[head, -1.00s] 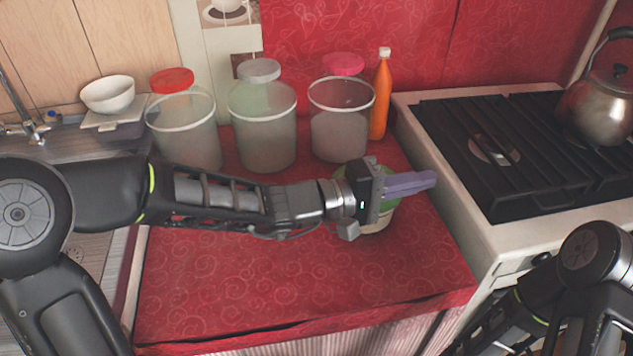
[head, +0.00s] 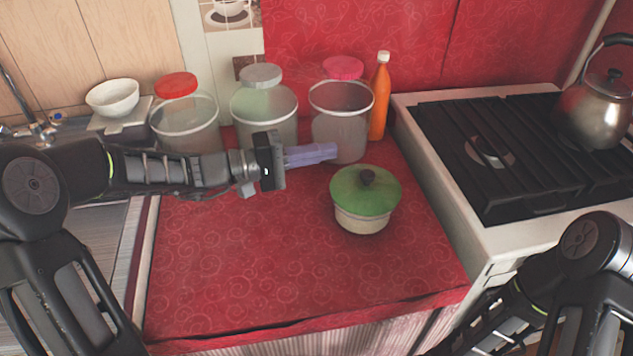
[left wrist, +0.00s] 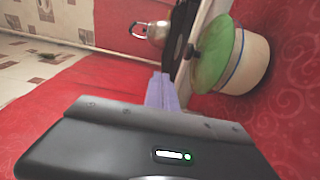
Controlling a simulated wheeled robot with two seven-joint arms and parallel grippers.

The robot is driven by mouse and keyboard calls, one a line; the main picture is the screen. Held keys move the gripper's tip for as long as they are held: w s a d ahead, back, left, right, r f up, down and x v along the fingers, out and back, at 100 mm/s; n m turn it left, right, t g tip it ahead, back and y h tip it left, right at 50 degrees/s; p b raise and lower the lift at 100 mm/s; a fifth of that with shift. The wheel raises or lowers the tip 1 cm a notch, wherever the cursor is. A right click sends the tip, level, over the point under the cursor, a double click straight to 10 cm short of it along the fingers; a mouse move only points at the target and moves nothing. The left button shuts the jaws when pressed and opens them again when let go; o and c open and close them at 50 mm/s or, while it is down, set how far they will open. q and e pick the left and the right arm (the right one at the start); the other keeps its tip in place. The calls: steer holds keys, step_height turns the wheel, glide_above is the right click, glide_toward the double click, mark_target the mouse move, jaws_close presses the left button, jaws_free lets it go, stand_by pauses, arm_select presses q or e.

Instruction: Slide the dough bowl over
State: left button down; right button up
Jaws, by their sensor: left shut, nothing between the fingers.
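The dough bowl (head: 362,217) is a cream pot with a green lid and dark knob. It stands upright on the red oilcloth, right of the counter's middle. It also shows at the upper right of the left wrist view (left wrist: 247,65). My left gripper (head: 332,151) has purple fingers, which are shut and empty. It is up and to the left of the bowl, apart from it, in front of the jars. The purple fingers also show in the left wrist view (left wrist: 161,90). My right arm is at the lower right of the head view; its gripper is out of frame.
Three big clear jars with red (head: 176,86), grey (head: 261,75) and pink (head: 343,68) lids line the back, beside an orange bottle (head: 380,98). A stove (head: 470,225) with a kettle (head: 597,112) borders the right. The oilcloth's front and left (head: 240,270) are clear.

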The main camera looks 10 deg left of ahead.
mark_target(335, 203)
arm_select(q)
steer(key=f, duration=0.3)
steer(key=a+f, duration=0.1)
steer(key=f, duration=0.2)
steer(key=a+f, duration=0.1)
steer(key=f, duration=0.2)
steer(key=shift+w+a+f, duration=0.1)
steer(key=shift+w+f, duration=0.25)
steer(key=shift+f, duration=0.15)
steer(key=shift+s+d, duration=0.2)
steer(key=shift+d, duration=0.3)
steer(key=shift+d, duration=0.1)
steer(key=d+b, duration=0.1)
steer(key=d, duration=0.1)
steer(key=s+d+b, duration=0.1)
steer(key=d, duration=0.1)
steer(key=s+d+b, duration=0.1)
steer(key=d, duration=0.1)
steer(key=shift+s+d+f, duration=0.1)
steer(key=shift+d, duration=0.45)
